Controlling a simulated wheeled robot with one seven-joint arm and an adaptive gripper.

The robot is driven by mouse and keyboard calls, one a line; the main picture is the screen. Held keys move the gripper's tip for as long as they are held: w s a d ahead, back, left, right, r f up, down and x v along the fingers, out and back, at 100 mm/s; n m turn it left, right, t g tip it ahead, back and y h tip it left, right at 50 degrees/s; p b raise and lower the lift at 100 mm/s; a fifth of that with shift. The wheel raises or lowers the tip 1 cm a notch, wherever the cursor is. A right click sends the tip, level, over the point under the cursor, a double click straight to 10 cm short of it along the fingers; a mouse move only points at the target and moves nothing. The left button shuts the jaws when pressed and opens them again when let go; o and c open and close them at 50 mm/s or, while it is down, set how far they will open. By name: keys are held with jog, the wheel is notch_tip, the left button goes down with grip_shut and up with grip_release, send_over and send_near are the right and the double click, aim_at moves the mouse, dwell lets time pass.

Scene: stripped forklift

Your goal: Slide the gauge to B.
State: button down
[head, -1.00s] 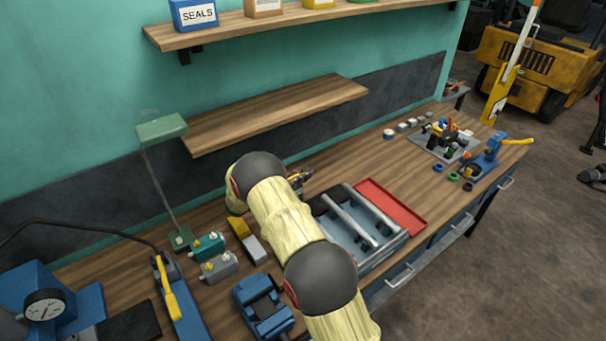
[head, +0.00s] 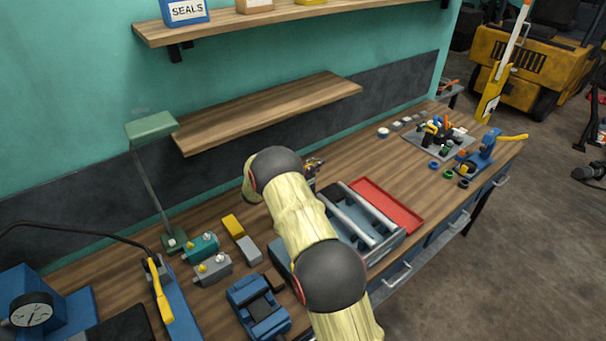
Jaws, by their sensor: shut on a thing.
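My arm crosses the middle of the bench, its pale yellow sleeves and dark joints hiding much of what lies behind. Only a small dark and brassy part of my gripper (head: 313,168) shows past the far joint, over the back of the bench. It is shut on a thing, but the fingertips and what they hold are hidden. No mark B is readable.
A grey-blue tray with bars (head: 347,215) and a red tray (head: 388,203) lie right of my arm. A blue vise (head: 260,308), teal block (head: 201,247) and lamp (head: 152,127) stand left. A wooden shelf (head: 268,112) overhangs the back. Bench between red tray and fixture plate is clear.

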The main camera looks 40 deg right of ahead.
jog(key=shift+w+d+r, duration=0.1)
jog(key=shift+d+r, duration=0.05)
jog(key=shift+d, duration=0.5)
jog(key=shift+w+d+r, duration=0.1)
jog(key=shift+d, duration=0.5)
jog(key=c, duration=2.1)
grip_release()
jog(key=shift+c, duration=0.2)
jog(key=shift+o, duration=1.2)
jog(key=shift+f, duration=0.15)
jog(key=shift+s, duration=0.1)
jog(key=shift+a, duration=0.15)
jog(key=a, duration=1.1)
jog(key=shift+w+a, duration=0.4)
